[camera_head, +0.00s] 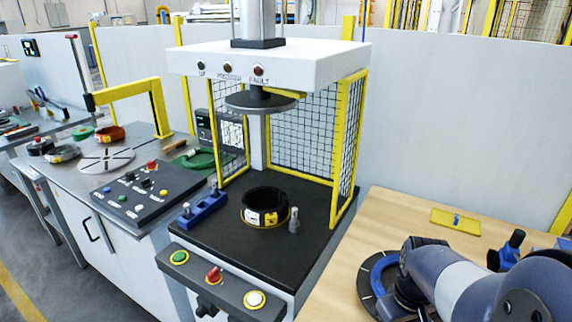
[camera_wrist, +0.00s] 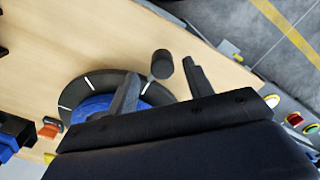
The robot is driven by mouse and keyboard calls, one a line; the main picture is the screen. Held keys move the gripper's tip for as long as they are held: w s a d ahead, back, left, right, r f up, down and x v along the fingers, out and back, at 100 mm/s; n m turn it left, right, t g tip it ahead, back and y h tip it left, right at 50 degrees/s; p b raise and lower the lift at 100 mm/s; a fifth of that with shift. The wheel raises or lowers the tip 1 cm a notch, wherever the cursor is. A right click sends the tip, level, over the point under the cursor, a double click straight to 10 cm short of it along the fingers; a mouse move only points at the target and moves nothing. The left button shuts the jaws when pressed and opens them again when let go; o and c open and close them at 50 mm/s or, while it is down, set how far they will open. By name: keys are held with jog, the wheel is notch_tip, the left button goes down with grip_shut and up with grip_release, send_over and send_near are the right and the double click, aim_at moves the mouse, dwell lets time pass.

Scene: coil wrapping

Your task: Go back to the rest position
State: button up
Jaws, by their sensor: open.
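My gripper (camera_wrist: 158,88) shows in the wrist view with its two dark fingers spread apart, open and with nothing between the tips. It is over the wooden table (camera_wrist: 75,35), beside a dark round disc with white marks and a blue ring (camera_wrist: 92,107). A dark upright cylinder (camera_wrist: 162,64) stands just beyond the fingertips. In the head view my arm reaches in from the lower right over the wooden table (camera_head: 385,215), and its own links hide the fingers. The disc's blue ring (camera_head: 376,278) shows beside the arm.
A press (camera_head: 270,62) with mesh guards stands left of the table. A black coil with yellow and white labels (camera_head: 264,218) sits on its bed, near a metal pin (camera_head: 294,220). A yellow plate (camera_head: 440,215) lies behind my arm, with a blue fixture (camera_head: 506,258) close beside it.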

notch_tip(320, 180, up, 7)
jog(key=shift+r, duration=0.1)
notch_tip(320, 180, down, 11)
jog(key=shift+f, duration=0.1)
jog(key=shift+w+a+r, duration=0.15)
jog(key=shift+a+r, duration=0.1)
jog(key=shift+w+a+m, duration=0.2)
jog(key=shift+a+m, duration=0.15)
jog(key=shift+m, duration=0.15)
